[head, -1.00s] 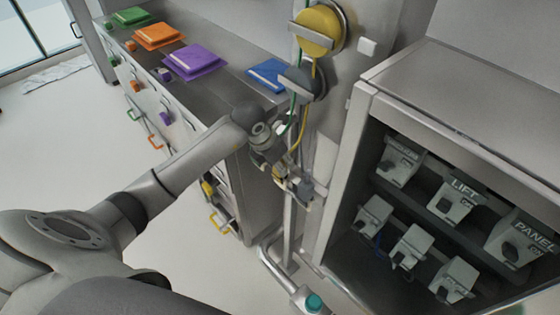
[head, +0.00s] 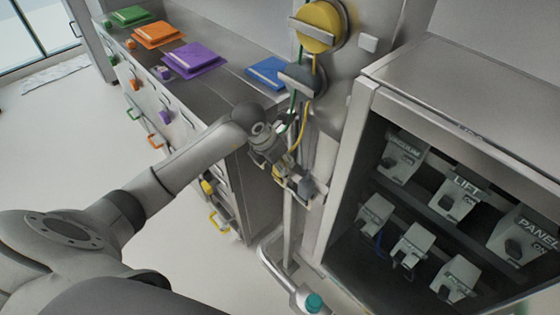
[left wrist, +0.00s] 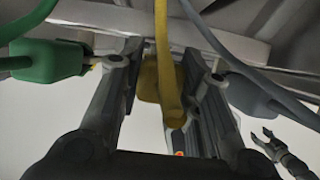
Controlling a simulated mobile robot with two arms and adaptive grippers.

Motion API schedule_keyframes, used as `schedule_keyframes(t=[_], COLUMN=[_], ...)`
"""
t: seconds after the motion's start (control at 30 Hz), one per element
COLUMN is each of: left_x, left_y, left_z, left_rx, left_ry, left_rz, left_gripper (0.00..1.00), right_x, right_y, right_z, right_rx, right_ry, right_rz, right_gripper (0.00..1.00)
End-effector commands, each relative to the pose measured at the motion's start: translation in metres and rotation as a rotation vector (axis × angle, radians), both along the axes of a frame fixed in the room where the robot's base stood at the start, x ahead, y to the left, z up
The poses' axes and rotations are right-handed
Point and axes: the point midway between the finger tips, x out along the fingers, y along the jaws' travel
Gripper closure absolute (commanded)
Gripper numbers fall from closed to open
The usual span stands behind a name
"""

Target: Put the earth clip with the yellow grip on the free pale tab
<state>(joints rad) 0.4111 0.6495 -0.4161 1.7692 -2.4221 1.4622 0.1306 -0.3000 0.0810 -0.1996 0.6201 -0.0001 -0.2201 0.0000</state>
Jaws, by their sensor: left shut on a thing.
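The earth clip's yellow grip (left wrist: 168,85) is between the fingers of my left gripper (left wrist: 165,85), which is shut on it. In the head view my left gripper (head: 287,172) is by the post below the cable reels. A green grip (left wrist: 48,62) hangs left of it and a grey grip (left wrist: 250,93) right of it, each with its cable. The grey grip also shows in the head view (head: 307,187). The free pale tab cannot be made out behind the gripper. What looks like my right gripper (left wrist: 265,138) shows small in the left wrist view, fingers apart.
A yellow reel (head: 318,27) and a grey reel (head: 301,80) are on the post above. An open cabinet (head: 362,115) with labelled switch boxes stands close on the right. A drawer counter (head: 222,90) with coloured pads is on the left. A pipe rail (head: 275,268) runs low in front.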

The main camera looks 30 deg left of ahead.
Motion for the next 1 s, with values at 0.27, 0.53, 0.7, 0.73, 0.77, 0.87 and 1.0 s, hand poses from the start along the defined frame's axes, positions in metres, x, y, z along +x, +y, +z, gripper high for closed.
schedule_keyframes(t=[0.27, 0.53, 0.7, 0.73, 0.77, 0.87, 1.0], left_x=[-0.001, -0.001, -0.003, -0.004, -0.005, -0.012, -0.024], left_y=[0.000, 0.000, 0.001, 0.002, 0.003, 0.005, 0.009], left_z=[-0.002, -0.002, 0.006, 0.009, 0.013, 0.030, 0.059], left_rx=[0.000, 0.000, 0.001, 0.001, 0.002, 0.004, 0.004], left_ry=[0.005, 0.004, 0.001, 0.000, 0.001, -0.001, -0.001], left_rz=[-0.001, 0.000, -0.001, -0.001, -0.001, -0.002, -0.003], left_gripper=[0.46, 0.43, 0.43, 0.43, 0.43, 0.43, 0.43], right_x=[0.000, 0.000, 0.000, 0.000, 0.000, 0.000, 0.000], right_y=[0.000, 0.002, 0.001, 0.001, 0.001, 0.001, 0.001], right_z=[0.000, 0.000, 0.000, 0.000, 0.000, 0.000, 0.000], right_rx=[0.001, 0.002, 0.002, 0.002, 0.002, 0.001, 0.001], right_ry=[0.000, 0.000, 0.000, 0.000, 0.000, 0.000, 0.000], right_rz=[0.000, 0.000, 0.000, 0.000, 0.000, 0.000, 0.000], right_gripper=[0.46, 0.46, 0.46, 0.46, 0.46, 0.46, 0.46])
